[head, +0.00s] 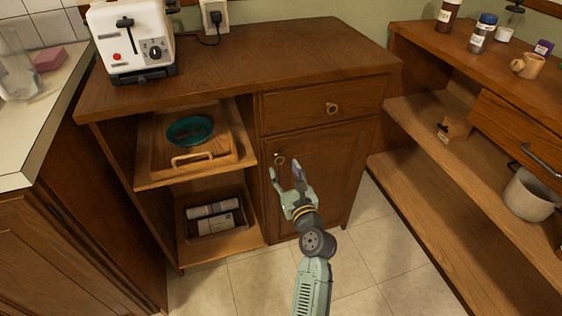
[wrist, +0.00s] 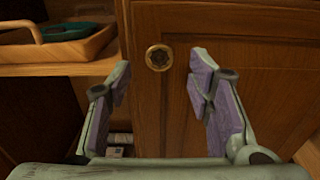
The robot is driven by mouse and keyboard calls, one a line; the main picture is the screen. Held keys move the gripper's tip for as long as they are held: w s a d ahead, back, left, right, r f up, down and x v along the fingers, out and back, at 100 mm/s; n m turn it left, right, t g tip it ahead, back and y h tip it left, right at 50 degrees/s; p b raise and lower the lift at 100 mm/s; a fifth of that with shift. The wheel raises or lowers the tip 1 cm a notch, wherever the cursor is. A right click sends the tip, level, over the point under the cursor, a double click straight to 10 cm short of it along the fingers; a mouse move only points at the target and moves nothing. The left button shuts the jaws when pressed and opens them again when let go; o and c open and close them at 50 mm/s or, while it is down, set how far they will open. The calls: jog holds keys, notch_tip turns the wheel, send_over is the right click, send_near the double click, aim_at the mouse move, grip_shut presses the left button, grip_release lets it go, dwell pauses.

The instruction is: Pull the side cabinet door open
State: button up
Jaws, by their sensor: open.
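The side cabinet door (head: 326,163) is a brown wooden panel under a drawer, and it looks shut. Its round brass knob (head: 280,160) sits near the door's upper left corner. My gripper (head: 285,172) is open in front of the door, just below the knob in the head view. In the wrist view the knob (wrist: 159,58) appears between the two purple-padded fingers (wrist: 158,80), a little above their middle and ahead of them. Nothing is between the fingers, and they look apart from the knob.
Left of the door are open shelves with a wooden tray (head: 160,168) holding a teal bowl (head: 189,131), and a lower bin (head: 196,236). A drawer (head: 310,106) with its own knob is above. A toaster (head: 133,38) stands on the counter. Tiled floor in front is clear.

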aim_at(280, 161)
jog(key=shift+x, duration=2.2)
grip_shut()
